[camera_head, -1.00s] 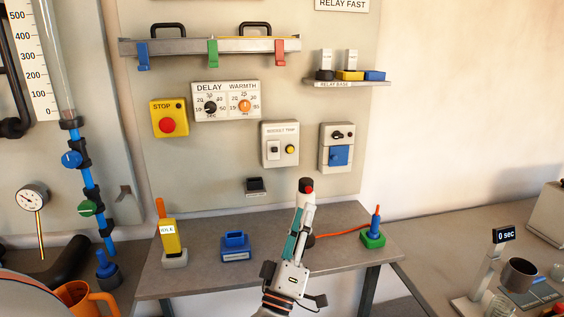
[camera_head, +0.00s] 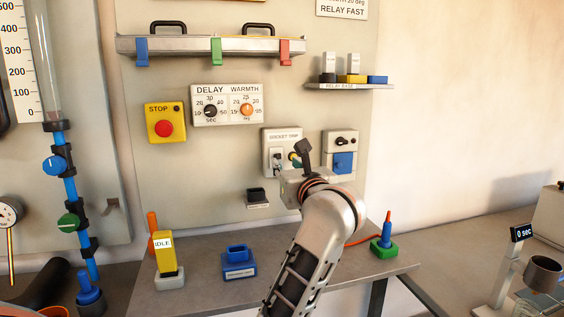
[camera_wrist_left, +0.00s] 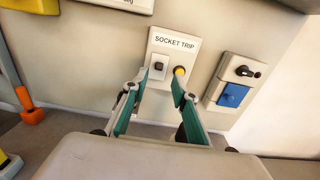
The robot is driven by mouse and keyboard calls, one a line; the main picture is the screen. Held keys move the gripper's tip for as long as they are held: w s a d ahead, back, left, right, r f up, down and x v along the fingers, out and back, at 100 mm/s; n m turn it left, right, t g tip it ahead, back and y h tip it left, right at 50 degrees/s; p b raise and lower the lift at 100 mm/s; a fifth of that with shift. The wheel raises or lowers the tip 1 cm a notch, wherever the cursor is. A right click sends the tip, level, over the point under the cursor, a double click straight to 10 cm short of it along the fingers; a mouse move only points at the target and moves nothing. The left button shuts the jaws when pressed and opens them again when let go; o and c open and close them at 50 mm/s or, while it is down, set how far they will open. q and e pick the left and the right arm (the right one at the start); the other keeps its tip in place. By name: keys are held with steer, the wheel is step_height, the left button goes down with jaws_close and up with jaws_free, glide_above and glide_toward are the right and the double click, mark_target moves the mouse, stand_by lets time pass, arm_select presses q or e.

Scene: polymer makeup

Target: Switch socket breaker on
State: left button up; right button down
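The socket breaker is the white SOCKET TRIP panel (camera_head: 283,134) on the wall board, also in the left wrist view (camera_wrist_left: 176,42). It carries a small white switch with a dark upper part (camera_wrist_left: 158,67) and a round yellow button (camera_wrist_left: 180,71) to its right. I cannot tell the switch's position. My left gripper (camera_head: 287,160) is in front of the panel and partly hides it. In the left wrist view its green-padded fingers (camera_wrist_left: 154,86) are apart and empty, with tips near the panel's lower part. Contact cannot be told. My right gripper is not in view.
A box with a blue cover (camera_head: 343,162) is right of the panel. A STOP button (camera_head: 164,128) and DELAY/WARMTH dials (camera_head: 228,104) are to the left. A small black holder (camera_head: 257,196) is below. The bench (camera_head: 210,285) holds a yellow IDLE device (camera_head: 165,257) and blue holder (camera_head: 238,263).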

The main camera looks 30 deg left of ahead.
mark_target(279, 157)
arm_select(q)
steer(key=x, duration=0.6)
steer(key=shift+w+a, duration=0.15)
steer(key=shift+a, duration=0.2)
jaws_close()
